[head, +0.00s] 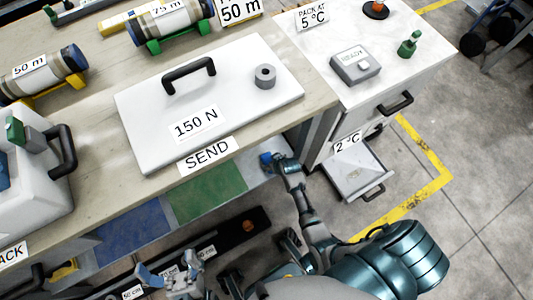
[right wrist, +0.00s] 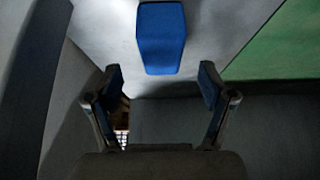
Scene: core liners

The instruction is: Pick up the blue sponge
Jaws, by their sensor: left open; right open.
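The blue sponge (right wrist: 162,38) lies on a pale shelf surface in the right wrist view. It is ahead of my right gripper (right wrist: 160,82), centred between the lines of its two fingers. The fingers are spread apart with nothing between them, short of the sponge. In the head view my right arm reaches under the table's front edge, where the right gripper (head: 276,162) is small and partly hidden. A blue patch shows there; I cannot tell whether it is sponge or finger pad. My left gripper (head: 168,277) is open and empty at the bottom, apart from the sponge.
The tabletop (head: 255,142) overhangs the lower shelf. A green panel (head: 205,190) and a blue panel (head: 133,235) lie left of my right gripper. A white cabinet (head: 405,70) with an open lower drawer (head: 352,172) stands to the right.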

